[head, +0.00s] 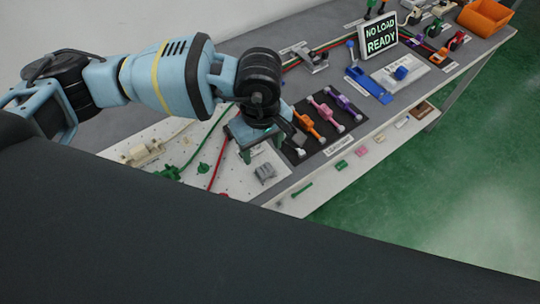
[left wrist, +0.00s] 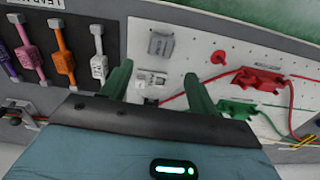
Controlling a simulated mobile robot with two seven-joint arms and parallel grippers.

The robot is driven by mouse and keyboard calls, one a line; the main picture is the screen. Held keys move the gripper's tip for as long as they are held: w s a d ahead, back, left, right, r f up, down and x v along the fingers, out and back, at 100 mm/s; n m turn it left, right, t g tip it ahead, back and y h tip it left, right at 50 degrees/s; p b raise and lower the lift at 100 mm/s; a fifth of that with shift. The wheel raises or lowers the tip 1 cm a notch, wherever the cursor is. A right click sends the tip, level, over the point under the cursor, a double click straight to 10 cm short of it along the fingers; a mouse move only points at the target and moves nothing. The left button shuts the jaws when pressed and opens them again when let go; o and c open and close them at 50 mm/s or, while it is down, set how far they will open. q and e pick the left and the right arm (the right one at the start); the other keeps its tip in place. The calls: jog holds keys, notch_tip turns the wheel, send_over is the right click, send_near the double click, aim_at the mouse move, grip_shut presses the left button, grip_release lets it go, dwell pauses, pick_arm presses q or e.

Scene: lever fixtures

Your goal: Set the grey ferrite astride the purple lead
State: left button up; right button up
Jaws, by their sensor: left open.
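The grey ferrite (head: 265,173) is a small ribbed block on the white perforated board near the table's front edge; it also shows in the left wrist view (left wrist: 160,45). The purple lead (head: 342,101) lies on a black mat, at the right end of a row of coloured leads; part of it shows at the left edge of the left wrist view (left wrist: 6,58). My left gripper (head: 262,149) is over the board, just behind the ferrite in the head view. Its green fingers are apart (left wrist: 158,88), with nothing held; the ferrite lies beyond their tips. My right gripper is out of view.
Pink (head: 325,112) and orange (head: 306,124) leads lie beside the purple one. Red (left wrist: 258,80) and green (left wrist: 250,110) clips with cables are on the board. A blue lever fixture (head: 369,84) and a sign (head: 378,36) stand farther right.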

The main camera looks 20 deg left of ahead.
aim_at(265, 169)
pick_arm(q)
jog(key=shift+s+f, duration=0.1)
jog(key=shift+s, duration=0.1)
jog(key=shift+s+f, duration=0.2)
jog(key=shift+f, duration=0.9)
jog(key=shift+w+f, duration=0.15)
jog(key=shift+f, duration=0.05)
jog(key=shift+d+f, duration=0.15)
jog(key=shift+f, duration=0.15)
notch_tip(265, 169, down, 4)
jog(key=shift+d+f, duration=0.15)
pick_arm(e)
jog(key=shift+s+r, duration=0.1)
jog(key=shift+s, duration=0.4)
